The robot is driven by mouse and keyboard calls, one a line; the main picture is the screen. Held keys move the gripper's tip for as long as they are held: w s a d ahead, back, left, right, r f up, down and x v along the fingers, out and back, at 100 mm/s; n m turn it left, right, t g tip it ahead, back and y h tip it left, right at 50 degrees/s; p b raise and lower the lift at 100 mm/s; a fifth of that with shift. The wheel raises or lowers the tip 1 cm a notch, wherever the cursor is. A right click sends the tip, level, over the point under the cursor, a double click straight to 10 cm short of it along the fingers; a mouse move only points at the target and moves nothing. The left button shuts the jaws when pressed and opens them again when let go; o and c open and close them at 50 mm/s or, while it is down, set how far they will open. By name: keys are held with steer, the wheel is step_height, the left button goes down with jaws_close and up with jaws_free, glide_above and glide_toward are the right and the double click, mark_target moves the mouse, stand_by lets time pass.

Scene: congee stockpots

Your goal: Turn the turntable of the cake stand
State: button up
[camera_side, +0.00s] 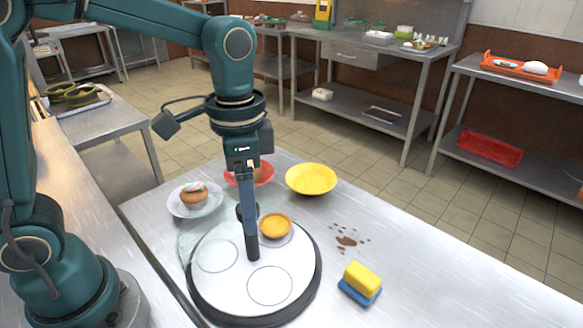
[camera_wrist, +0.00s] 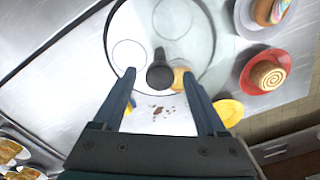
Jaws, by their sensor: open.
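The cake stand's white round turntable (camera_side: 217,256) has a dark rim and ring marks, and lies on the steel table. A small orange tart (camera_side: 275,225) sits on it. A clear, glass-like part shows along its far left side. A dark knob (camera_wrist: 160,75) stands up from the stand; in the side view it is partly hidden behind my gripper. My gripper (camera_side: 251,250) points down over the turntable. In the wrist view its two fingers (camera_wrist: 159,74) are apart, with the knob seen between them and nothing gripped. Finger height and contact are unclear.
A white plate (camera_side: 181,209) with a bun, a red plate (camera_side: 268,179) with a roll and a yellow bowl (camera_side: 311,179) stand behind the turntable. Brown stains (camera_side: 346,241) and a yellow and blue sponge (camera_side: 362,278) lie to its right. The table's right side is clear.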

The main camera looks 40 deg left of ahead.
jaws_close()
stand_by(1.4)
